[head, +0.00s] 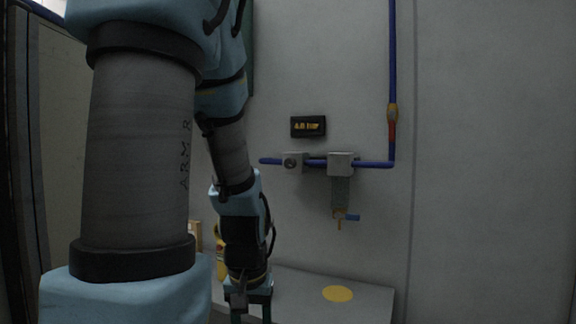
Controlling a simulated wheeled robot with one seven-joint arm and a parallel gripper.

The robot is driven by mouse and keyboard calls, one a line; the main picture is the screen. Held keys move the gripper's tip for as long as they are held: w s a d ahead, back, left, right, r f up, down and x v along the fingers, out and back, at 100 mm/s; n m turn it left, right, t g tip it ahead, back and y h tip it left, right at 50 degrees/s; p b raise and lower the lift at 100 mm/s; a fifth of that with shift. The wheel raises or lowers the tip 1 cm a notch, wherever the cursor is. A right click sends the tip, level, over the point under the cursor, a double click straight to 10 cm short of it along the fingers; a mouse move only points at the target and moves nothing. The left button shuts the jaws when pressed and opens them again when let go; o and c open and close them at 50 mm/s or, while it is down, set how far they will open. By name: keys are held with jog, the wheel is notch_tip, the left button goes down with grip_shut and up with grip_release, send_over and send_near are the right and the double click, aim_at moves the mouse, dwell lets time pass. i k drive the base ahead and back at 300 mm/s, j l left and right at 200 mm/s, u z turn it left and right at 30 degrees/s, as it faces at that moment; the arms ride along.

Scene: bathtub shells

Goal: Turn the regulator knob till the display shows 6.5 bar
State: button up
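The display (308,126) is a small black box on the wall with yellow digits. They look like 4.8 bar, but the first digit is blurred. Below it a small grey block (301,158) with a dark round face (290,163) sits on the blue pipe; this looks like the regulator knob, but its detail is too small to be sure. My gripper (251,308) points down at the bottom of the head view, low and left of the knob and well apart from it. Its two fingers are spread with nothing seen between them; the tips are near the picture's lower edge.
A grey unit (341,161) with a hanging bowl (341,190) and blue drain lever (352,217) is right of the knob. A vertical blue pipe (393,60) carries an orange-red fitting (392,125). A grey bench (372,302) with a yellow disc (337,293) lies below. Wall space between is clear.

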aim_at(289, 163)
jog(key=l, duration=0.15)
jog(key=i+l+u, duration=0.1)
jog(key=l+u, duration=0.3)
jog(key=i+l+u, duration=0.1)
jog(key=u, duration=0.35)
jog(key=l, duration=0.1)
